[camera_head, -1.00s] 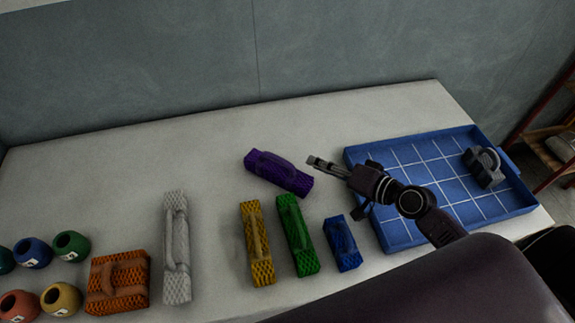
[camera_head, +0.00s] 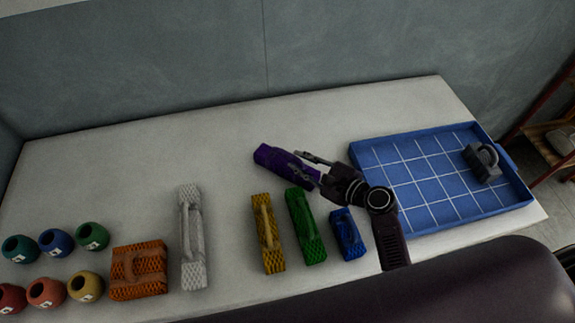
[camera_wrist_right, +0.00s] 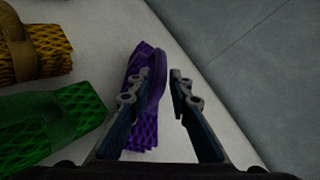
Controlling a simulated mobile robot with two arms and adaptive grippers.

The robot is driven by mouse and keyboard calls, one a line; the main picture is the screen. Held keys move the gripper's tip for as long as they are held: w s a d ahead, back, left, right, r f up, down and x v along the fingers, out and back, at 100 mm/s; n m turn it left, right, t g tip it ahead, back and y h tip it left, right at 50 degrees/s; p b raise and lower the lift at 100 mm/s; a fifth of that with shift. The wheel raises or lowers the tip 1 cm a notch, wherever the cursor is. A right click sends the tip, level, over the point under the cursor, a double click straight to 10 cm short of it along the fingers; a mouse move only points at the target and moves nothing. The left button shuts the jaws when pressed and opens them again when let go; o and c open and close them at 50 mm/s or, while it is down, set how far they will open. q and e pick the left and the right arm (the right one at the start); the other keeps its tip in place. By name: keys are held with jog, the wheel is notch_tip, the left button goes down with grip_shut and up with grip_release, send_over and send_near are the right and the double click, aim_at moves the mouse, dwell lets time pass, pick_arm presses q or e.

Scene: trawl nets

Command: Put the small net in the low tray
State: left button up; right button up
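Several rolled nets lie on the pale table. The blue net (camera_head: 347,234) looks the smallest and lies at the right end of a row, beside the green net (camera_head: 305,227) and the yellow net (camera_head: 267,234). A purple net (camera_head: 267,156) lies behind them, partly hidden by my right gripper (camera_head: 300,163). That gripper is open and empty over the purple net. In the right wrist view the purple net (camera_wrist_right: 143,95) shows beneath and beside the left finger. The low blue tray (camera_head: 420,230) with a white grid stands at the right. My left gripper is out of view.
A grey weight-like block with a handle (camera_head: 482,163) sits in the tray's right part. A white net (camera_head: 191,240), an orange net (camera_head: 138,270) and several coloured pots (camera_head: 55,241) stand at the left. The table's back is clear.

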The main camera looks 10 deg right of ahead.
aim_at(291, 157)
jog(key=x, duration=0.3)
jog(key=p+x, duration=0.1)
jog(key=shift+w+a+r, duration=0.15)
jog(key=shift+a+r, duration=0.05)
jog(key=shift+a, duration=0.05)
jog(key=shift+w+a+f, duration=0.3)
jog(key=shift+w, duration=0.2)
grip_shut()
